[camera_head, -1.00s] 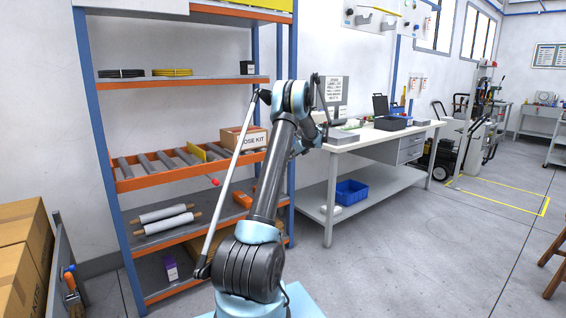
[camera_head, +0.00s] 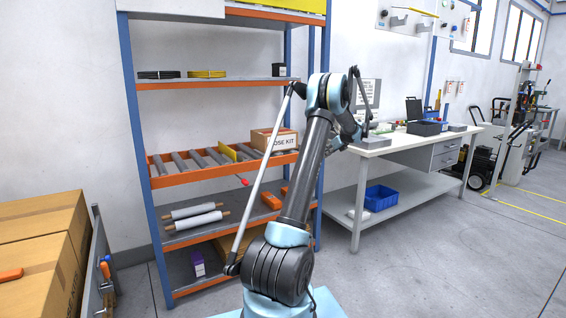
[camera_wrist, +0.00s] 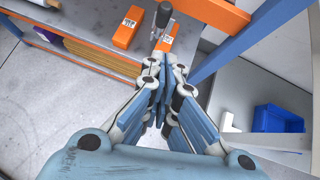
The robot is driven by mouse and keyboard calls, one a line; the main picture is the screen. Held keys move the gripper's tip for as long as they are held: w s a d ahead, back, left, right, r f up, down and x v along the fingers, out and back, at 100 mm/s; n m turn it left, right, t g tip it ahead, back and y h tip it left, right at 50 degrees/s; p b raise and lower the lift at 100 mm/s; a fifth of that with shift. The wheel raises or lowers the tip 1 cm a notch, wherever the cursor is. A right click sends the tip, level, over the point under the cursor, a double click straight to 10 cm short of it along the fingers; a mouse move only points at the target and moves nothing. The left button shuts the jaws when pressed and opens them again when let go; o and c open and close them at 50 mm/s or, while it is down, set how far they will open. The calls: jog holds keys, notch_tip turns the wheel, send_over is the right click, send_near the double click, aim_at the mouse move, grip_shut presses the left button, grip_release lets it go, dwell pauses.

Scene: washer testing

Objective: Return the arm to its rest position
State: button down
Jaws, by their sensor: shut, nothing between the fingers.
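My arm stands bent in the middle of the head view. Its pale blue upper joint (camera_head: 328,93) is raised in front of the shelf rack, and the wrist end folds down behind it towards the workbench. In the wrist view my gripper (camera_wrist: 164,62) is shut, its fingers together with nothing visible between them. The gripper's fingers cannot be made out clearly in the head view.
The blue-posted shelf rack (camera_head: 145,150) stands behind and left of my arm. The workbench (camera_head: 385,148) is to the right, with a blue bin (camera_head: 381,197) on its lower shelf. Cardboard boxes (camera_head: 40,245) stand at left. Grey floor (camera_head: 450,250) is open at right.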

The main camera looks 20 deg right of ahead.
jog(key=s+a+r+n+g, duration=0.1)
jog(key=s+a+r+n, duration=0.25)
jog(key=a, duration=0.65)
jog(key=s+a+r+n+g, duration=0.1)
jog(key=s+a+r+n, duration=0.3)
jog(key=a, duration=0.7)
jog(key=s+a+r+n+g, duration=0.15)
jog(key=s+a+n, duration=0.3)
jog(key=a, duration=0.55)
jog(key=s+a+n, duration=0.3)
jog(key=s+a, duration=0.6)
jog(key=s+a+f+n+g+h, duration=0.1)
jog(key=s+a+f+n, duration=0.25)
jog(key=s+a, duration=0.45)
jog(key=s+a+f+n+g+h, duration=0.1)
jog(key=s+a+f+n+g, duration=0.3)
jog(key=s, duration=0.7)
jog(key=s+f+n+t, duration=0.1)
jog(key=s+f+n, duration=0.3)
jog(key=s, duration=0.4)
jog(key=s+a+f+n+h, duration=0.1)
jog(key=s+f+n, duration=0.4)
jog(key=s, duration=0.3)
jog(key=shift+f+t+h, duration=0.3)
jog(key=shift+f+t, duration=0.05)
